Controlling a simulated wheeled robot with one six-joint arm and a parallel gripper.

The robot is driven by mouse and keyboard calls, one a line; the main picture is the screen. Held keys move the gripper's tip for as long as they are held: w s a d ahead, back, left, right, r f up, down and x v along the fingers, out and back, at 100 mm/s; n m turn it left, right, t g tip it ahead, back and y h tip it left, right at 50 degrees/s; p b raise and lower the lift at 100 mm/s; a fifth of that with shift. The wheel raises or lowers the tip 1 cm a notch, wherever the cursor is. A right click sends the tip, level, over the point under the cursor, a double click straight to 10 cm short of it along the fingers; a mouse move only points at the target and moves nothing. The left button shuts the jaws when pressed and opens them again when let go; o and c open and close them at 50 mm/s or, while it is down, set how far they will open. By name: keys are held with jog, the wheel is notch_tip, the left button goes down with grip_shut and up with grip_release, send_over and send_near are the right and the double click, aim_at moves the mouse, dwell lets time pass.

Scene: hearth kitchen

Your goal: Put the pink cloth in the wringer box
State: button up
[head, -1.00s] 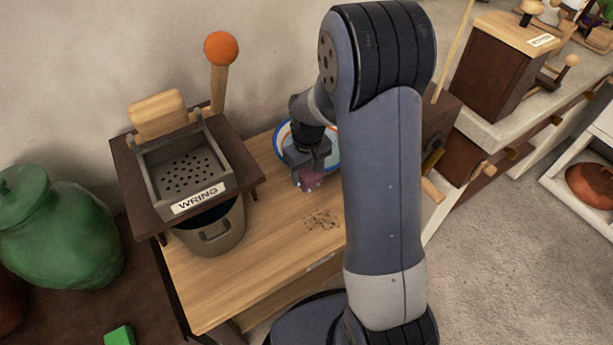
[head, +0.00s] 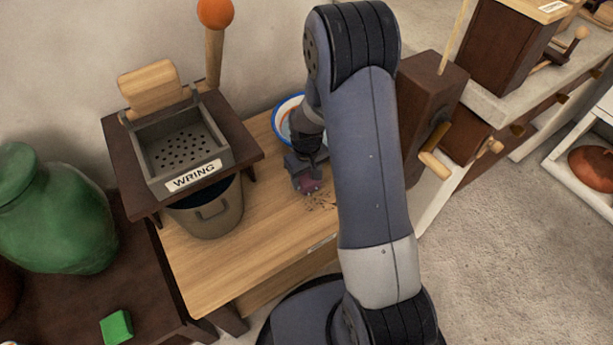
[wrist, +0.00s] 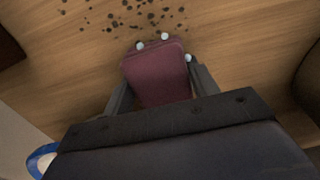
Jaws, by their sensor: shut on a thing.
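The pink cloth (wrist: 157,75) is a dark pink folded block held between the two fingers of my gripper (wrist: 161,90) in the wrist view. Pale round drops show along its edge. In the head view, the cloth (head: 309,186) hangs under my gripper (head: 304,177), over the wooden counter and close to dark specks. I cannot tell whether it touches the counter. The wringer box (head: 224,160) is a grey open tray with a perforated floor and a WRING label, left of my gripper. Its wooden lid (head: 151,86) stands raised at the back, beside a lever with an orange knob (head: 215,13).
A metal bucket (head: 212,218) stands under the wringer's dark stand. A blue-rimmed white bowl (head: 287,106) is behind my gripper, partly hidden by my arm. Dark specks (wrist: 150,14) lie on the counter (head: 215,272). A green jar (head: 55,220) and green block (head: 116,327) are at left.

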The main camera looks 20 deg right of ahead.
jog(key=o, duration=0.5)
jog(key=shift+f, duration=0.15)
jog(key=o, duration=0.5)
